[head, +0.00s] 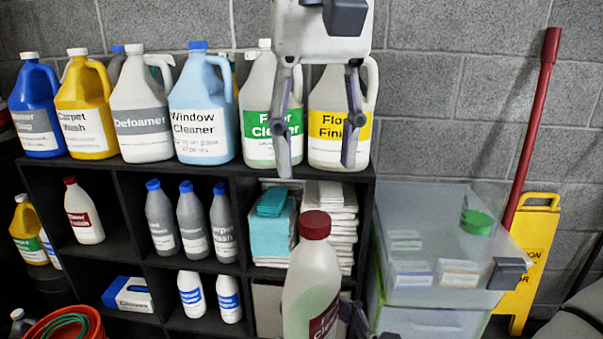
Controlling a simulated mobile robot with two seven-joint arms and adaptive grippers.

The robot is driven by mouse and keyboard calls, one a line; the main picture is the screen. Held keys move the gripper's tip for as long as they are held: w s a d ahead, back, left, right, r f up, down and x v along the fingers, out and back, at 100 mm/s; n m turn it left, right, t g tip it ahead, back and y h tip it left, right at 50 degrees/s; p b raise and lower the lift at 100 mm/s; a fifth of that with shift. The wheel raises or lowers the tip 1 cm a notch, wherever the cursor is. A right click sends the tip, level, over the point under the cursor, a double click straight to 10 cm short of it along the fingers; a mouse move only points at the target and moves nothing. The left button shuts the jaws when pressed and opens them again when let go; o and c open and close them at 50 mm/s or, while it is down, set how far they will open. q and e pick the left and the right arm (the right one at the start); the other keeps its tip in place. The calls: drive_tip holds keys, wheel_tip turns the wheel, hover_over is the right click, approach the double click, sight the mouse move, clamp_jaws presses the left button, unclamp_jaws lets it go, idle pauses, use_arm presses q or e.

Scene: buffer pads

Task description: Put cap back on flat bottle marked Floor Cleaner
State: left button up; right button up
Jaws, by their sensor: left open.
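A pale translucent bottle (308,275) stands upright at the bottom centre, with a dark red cap (315,224) on its neck. Its dark red label is cut off by the frame, so its full wording is hidden. A white jug with a green Floor Cleaner label (258,90) stands on top of the shelf. My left gripper (317,168) is open and empty, fingers down, above the red cap and apart from it. A dark part, probably my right gripper (358,318), shows beside the bottle's lower right; its jaws are mostly hidden.
Several jugs, including Defoamer (142,110) and Window Cleaner (203,115), line the black shelf top. Smaller bottles and folded cloths (332,225) fill the compartments. A frosted bin (440,225) with a green round item (476,221) stands right, before a yellow sign (540,245) and red pole (533,120).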

sight(315, 218)
use_arm(q)
drive_tip(key=shift+n, duration=0.7)
wheel_tip(315, 218, down, 8)
drive_tip(key=shift+r, duration=0.1)
